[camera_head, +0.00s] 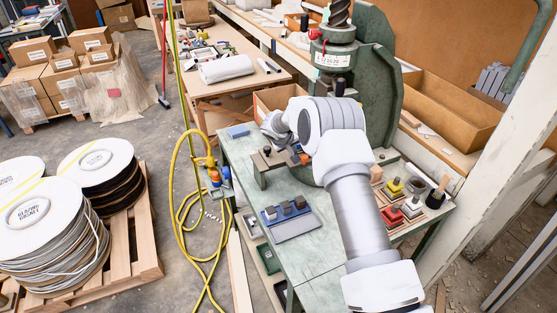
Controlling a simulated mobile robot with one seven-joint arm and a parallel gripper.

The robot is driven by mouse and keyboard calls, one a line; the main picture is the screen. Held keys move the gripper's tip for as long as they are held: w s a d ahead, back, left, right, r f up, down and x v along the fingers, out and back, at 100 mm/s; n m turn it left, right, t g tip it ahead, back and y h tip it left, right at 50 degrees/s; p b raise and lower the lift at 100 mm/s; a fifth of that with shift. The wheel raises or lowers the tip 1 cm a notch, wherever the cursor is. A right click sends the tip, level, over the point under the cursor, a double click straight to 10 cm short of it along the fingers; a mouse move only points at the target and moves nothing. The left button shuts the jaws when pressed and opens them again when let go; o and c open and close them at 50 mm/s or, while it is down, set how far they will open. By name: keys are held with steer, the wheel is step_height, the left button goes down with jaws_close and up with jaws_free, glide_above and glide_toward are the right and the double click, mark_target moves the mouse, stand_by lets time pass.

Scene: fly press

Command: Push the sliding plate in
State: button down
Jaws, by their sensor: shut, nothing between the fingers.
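The green fly press (376,80) stands on the pale green bench, its screw and collar at the top. A dark flat plate (262,163), which looks like the sliding plate, juts out to the left from under the press at its front. My gripper (290,146) is shut and empty, close above and beside the right part of this plate. Its fingertips are small and partly hidden by my wrist, so I cannot tell whether they touch the plate. My arm hides most of the press base and the inner end of the plate.
A yellow hose (178,175) hangs left of the bench. A pallet of reels (145,240) stands further left.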

steer(key=w+d, duration=0.1)
steer(key=d, duration=0.2)
steer(key=w+d+b, duration=0.1)
steer(key=d, duration=0.2)
steer(key=w+d+b, duration=0.1)
steer(key=w+d, duration=0.1)
steer(key=d, duration=0.1)
steer(key=shift+d+f, duration=0.1)
steer(key=shift+d, duration=0.05)
